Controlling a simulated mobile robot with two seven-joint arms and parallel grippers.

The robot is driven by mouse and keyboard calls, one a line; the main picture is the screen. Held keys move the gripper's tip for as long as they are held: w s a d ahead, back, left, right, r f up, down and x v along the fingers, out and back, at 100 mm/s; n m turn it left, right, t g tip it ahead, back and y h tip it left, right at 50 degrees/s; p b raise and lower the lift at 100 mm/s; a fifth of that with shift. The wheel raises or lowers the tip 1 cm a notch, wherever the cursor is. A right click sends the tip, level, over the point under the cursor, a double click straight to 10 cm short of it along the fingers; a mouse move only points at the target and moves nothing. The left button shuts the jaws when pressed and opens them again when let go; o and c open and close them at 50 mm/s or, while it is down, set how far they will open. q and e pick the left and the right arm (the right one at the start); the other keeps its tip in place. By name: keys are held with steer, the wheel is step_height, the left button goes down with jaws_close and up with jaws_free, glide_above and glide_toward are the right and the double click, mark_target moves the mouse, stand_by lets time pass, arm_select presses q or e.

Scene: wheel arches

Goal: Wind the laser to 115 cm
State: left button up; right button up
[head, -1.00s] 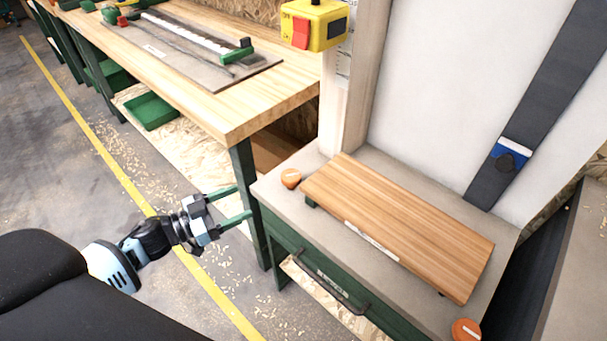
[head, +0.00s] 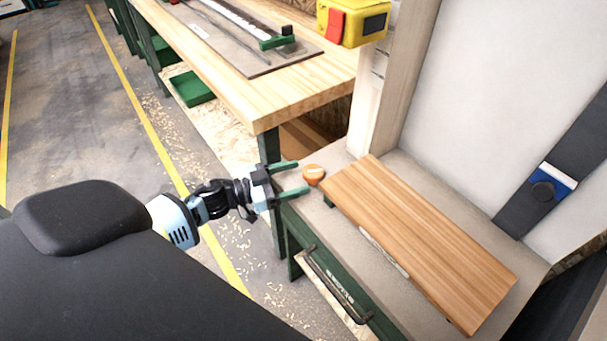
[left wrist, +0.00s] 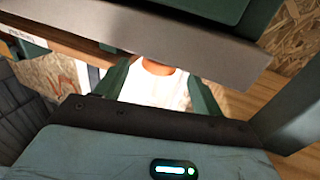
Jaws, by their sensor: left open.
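A blue block with a round dark knob (head: 543,191) sits on a dark slanted strip (head: 572,158) against the pale panel at right; I cannot tell whether it is the laser. I read no centimetre scale. A small round orange knob (head: 314,175) stands at the near left corner of the grey bench top, left of a wooden board. My left gripper (head: 302,178) is open and empty, its green fingers pointing at the orange knob, tips just short of or beside it. In the left wrist view the orange knob (left wrist: 157,67) shows between the fingers, partly hidden. My right gripper is out of view.
The wooden board (head: 420,240) lies on the grey bench top (head: 410,175), above a green drawer with a dark handle (head: 335,285). A yellow box with a red switch (head: 352,22) hangs on the post. A wooden workbench (head: 265,95) stands behind left.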

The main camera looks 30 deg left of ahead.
mark_target(312, 174)
arm_select(q)
steer(key=shift+x, duration=1.45)
steer(key=c, duration=1)
